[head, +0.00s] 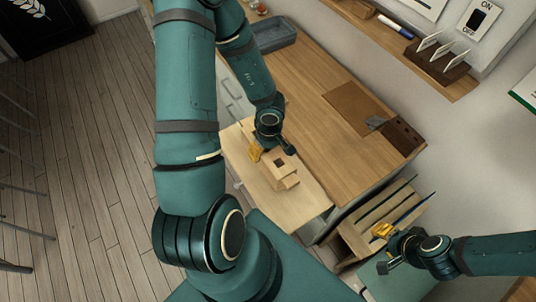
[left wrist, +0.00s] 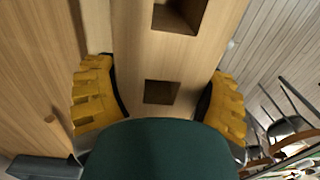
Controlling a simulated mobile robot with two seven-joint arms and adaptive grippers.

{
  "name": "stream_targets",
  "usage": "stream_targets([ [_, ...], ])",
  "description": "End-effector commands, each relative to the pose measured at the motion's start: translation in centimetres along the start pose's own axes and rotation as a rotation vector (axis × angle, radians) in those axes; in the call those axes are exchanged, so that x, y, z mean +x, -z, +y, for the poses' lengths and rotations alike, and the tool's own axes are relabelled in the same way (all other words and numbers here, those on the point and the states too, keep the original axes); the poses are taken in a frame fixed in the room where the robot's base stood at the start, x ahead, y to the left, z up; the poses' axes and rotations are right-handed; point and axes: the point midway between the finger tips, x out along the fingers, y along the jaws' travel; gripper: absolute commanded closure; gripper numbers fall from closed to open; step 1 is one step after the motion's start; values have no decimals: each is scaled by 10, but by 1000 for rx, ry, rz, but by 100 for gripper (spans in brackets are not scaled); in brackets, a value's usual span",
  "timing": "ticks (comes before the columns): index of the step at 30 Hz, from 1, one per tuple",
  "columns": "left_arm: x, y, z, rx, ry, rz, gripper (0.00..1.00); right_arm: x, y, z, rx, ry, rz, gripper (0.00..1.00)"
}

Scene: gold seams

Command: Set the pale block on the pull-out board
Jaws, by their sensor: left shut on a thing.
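The pale block (head: 287,176), light wood with dark square holes, is over the pull-out board (head: 309,201) in the head view. The board is a pale wooden leaf sticking out from the front of the counter. My left gripper (head: 268,155) is shut on the block. In the left wrist view, the block (left wrist: 160,58) lies between its yellow fingers. I cannot tell whether the block's underside touches the board. My right gripper (head: 382,231) is at the lower right, by a slatted wooden crate, away from the block. Its opening is unclear.
The wooden counter (head: 305,120) carries a grey tray (head: 275,37), a brown mat (head: 352,107) and a dark brown block with holes (head: 402,137). The slatted crate (head: 352,240) stands right of the board. A shelf with a card rack (head: 437,62) runs along the wall.

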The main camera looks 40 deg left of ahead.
Motion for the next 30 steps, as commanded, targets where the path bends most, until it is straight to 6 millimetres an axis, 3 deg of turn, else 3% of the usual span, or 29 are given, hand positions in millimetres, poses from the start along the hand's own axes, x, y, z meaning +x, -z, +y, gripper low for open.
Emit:
stream_targets([
  [5, 26, 0, 1, 3, 0, 0, 69, 18, -2, 6, 0, -2, 0, 53],
  [17, 28, 0, 1, 1, 0, 0, 69, 18, -2, 6, 0, -3, 1, 53],
  [18, 29, 0, 1, 1, 0, 0, 20, 18, -2, 6, 0, -3, 1, 53],
  [20, 28, 0, 1, 1, 0, 0, 0, 18, -2, 6, 0, -3, 1, 53],
  [30, 26, 0, 1, 0, 0, 0, 0, 17, -2, 6, 1, -3, 1, 53],
])
